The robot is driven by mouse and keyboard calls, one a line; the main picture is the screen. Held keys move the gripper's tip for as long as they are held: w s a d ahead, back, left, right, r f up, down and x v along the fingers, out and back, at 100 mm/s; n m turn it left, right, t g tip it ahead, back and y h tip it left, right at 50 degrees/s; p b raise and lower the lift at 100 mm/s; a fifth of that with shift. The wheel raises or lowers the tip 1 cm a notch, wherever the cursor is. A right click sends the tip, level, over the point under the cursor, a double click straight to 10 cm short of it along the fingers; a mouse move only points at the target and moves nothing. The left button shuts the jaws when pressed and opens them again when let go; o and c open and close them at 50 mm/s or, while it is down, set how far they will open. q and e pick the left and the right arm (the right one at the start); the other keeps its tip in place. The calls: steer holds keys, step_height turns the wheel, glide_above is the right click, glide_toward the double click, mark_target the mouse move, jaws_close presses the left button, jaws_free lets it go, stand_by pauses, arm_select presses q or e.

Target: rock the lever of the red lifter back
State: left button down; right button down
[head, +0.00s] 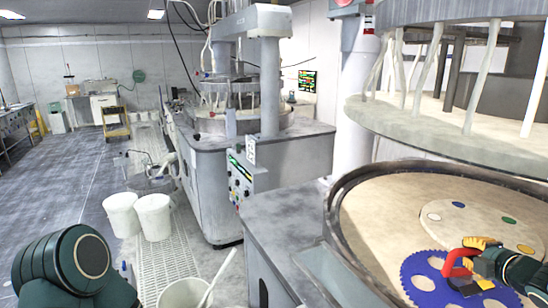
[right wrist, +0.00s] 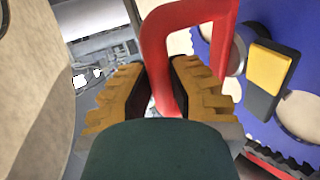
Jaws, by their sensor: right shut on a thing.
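The red lifter (head: 457,272) stands on the blue toothed carrier (head: 422,267) at the lower right of the head view. My right gripper (head: 474,254) is shut on its red handle. In the right wrist view, one leg of the red handle (right wrist: 155,50) runs down between the yellow-orange fingers (right wrist: 155,80). A yellow-topped dark piece (right wrist: 268,68), which looks like the lifter's lever, sits just right of the handle and apart from the fingers. The handle's lower end is hidden behind the fingers. My left gripper is outside the head view.
A pale disc with coloured spots (head: 458,220) lies behind the lifter on the beige platen (head: 375,215). The platen's raised rim (head: 333,205) curves round the left. A heavy upper plate (head: 440,125) hangs above. White buckets (head: 153,216) stand on the floor at left.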

steer(key=shift+r+p, duration=2.5)
steer(key=shift+r, duration=0.7)
steer(key=shift+r, duration=0.1)
